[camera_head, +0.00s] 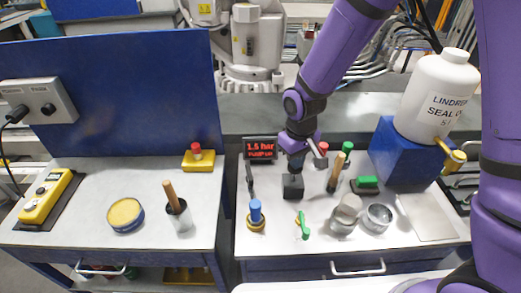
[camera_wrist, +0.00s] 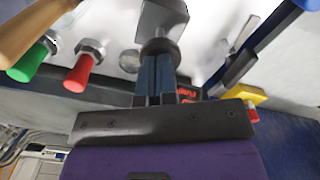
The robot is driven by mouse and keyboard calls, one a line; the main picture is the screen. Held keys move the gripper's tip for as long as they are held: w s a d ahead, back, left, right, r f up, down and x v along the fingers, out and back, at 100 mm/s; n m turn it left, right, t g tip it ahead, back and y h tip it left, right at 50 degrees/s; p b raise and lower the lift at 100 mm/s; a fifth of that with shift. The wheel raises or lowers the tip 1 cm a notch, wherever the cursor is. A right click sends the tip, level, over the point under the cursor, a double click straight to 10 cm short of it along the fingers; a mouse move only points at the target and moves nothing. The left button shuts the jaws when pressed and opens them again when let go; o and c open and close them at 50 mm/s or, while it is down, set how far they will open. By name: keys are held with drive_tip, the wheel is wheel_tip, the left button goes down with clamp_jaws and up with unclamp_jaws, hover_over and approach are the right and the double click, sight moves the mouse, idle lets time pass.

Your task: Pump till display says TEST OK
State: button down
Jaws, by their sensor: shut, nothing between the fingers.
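The display (camera_head: 261,149) reads "1.5 bar" in red, with a smaller line that looks like "PUMP UP". In the wrist view only part of its red text (camera_wrist: 186,93) shows behind my fingers. The pump seems to be the dark block (camera_head: 293,187) just right of and in front of the display. In the wrist view it shows as a grey block (camera_wrist: 160,15) with a round dark knob (camera_wrist: 160,47). My gripper (camera_head: 294,170) is shut and empty, pointing down over the knob. Its fingertips (camera_wrist: 158,57) are at the knob; contact is unclear.
A red-handled (camera_head: 321,152) and a green-handled part (camera_head: 347,148) stand right of my gripper, with a wooden handle (camera_head: 337,168) in front. A blue-topped knob (camera_head: 256,212) stands front left. A white bottle (camera_head: 437,95) sits on a blue stand at right.

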idle(1.7)
drive_tip(key=shift+f, duration=0.15)
idle(0.3)
drive_tip(key=shift+f, duration=1.45)
drive_tip(key=shift+r, duration=1.6)
drive_tip(key=shift+f, duration=0.1)
idle(0.6)
drive_tip(key=shift+r, duration=3.1)
